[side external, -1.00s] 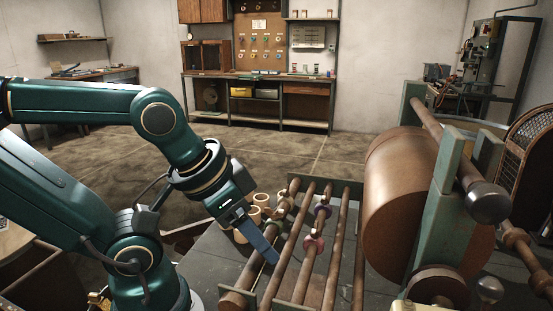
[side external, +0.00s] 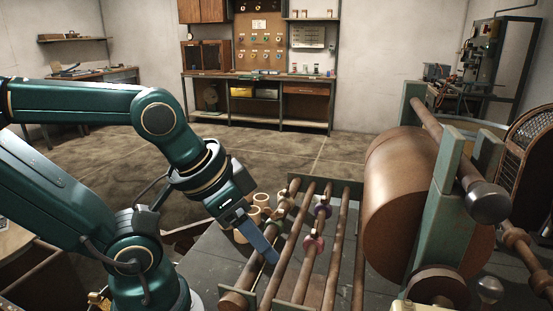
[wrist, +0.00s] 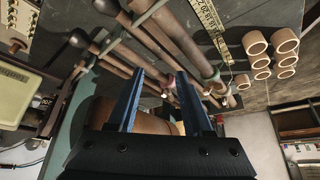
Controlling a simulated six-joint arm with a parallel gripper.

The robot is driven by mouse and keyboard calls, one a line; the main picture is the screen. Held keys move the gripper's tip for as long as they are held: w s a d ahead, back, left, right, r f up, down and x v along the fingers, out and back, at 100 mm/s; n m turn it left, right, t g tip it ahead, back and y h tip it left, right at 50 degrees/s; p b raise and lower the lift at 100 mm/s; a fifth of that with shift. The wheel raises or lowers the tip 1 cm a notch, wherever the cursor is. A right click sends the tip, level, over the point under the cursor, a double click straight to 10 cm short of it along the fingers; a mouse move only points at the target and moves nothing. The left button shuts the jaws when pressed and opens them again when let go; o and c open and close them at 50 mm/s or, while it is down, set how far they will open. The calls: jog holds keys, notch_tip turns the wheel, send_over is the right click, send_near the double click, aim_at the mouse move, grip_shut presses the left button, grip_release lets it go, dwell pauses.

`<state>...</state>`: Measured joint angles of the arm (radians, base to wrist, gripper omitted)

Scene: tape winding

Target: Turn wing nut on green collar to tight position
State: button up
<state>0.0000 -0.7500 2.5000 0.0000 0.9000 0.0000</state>
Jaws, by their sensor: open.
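My gripper (side external: 272,257) is over the rack of parallel brown rods (side external: 298,268), reaching down from the left. In the wrist view its two blue fingers (wrist: 160,76) are spread apart, with nothing held between them. A greenish collar (side external: 276,222) shows on a rod just beyond the finger in the side view, partly hidden by it; its wing nut cannot be made out. A pink-red collar (side external: 314,245) and a purple collar (side external: 322,212) sit on rods to the right. In the wrist view a small reddish piece (wrist: 170,79) shows between the fingertips.
Tan cardboard tubes (side external: 259,200) stand behind my gripper, and several show in the wrist view (wrist: 256,42). A large brown roller (side external: 399,195) on a green frame (side external: 440,215) stands close on the right. A workbench (side external: 258,77) is far back.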

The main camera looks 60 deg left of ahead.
jog(key=r+n+g+h, duration=0.2)
jog(key=n+h, duration=0.1)
jog(key=n, duration=2.4)
send_over(274, 209)
jog(key=s+a, duration=0.2)
jog(key=shift+x, duration=2.7)
jog(key=shift+d, duration=0.1)
